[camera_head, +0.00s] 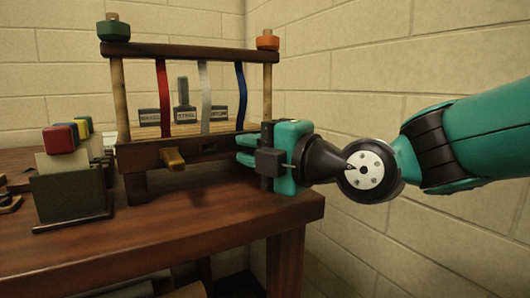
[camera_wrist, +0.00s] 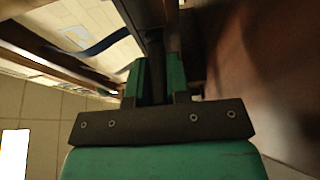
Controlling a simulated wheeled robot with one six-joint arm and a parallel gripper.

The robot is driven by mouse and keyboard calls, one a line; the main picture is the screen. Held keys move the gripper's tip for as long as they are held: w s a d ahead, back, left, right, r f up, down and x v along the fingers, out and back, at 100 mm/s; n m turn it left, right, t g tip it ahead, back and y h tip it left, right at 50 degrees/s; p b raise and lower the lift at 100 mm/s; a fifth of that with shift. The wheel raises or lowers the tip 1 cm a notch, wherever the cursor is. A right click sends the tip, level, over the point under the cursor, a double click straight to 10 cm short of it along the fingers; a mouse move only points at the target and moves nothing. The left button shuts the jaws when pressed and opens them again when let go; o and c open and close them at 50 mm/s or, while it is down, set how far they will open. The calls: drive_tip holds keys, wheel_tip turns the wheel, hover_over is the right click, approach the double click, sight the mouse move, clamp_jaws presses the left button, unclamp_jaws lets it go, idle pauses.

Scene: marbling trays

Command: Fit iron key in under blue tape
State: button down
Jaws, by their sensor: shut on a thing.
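A wooden frame (camera_head: 190,50) on the table carries a red tape (camera_head: 164,95), a pale grey tape (camera_head: 205,97) and a blue tape (camera_head: 240,95). The blue tape also shows in the wrist view (camera_wrist: 105,46). My gripper (camera_head: 245,150) is at the frame's front beam, at its right end below the blue tape. In the wrist view my gripper (camera_wrist: 157,72) is shut on a dark thing, the iron key (camera_wrist: 156,50), mostly hidden between the fingers. I cannot tell how far it enters the beam. A brass-coloured key (camera_head: 173,160) sticks out of the beam below the red tape.
Small labelled plates (camera_head: 150,116) and a grey upright block (camera_head: 182,92) stand behind the tapes. A dark green holder (camera_head: 72,195) with colour-topped pieces stands at the left. The table (camera_head: 215,208) is clear in front of the frame. A brick wall is close on the right.

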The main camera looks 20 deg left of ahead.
drive_tip(key=c, duration=1)
unclamp_jaws()
drive_tip(key=shift+b+v, duration=1)
drive_tip(key=shift+v, duration=7.75)
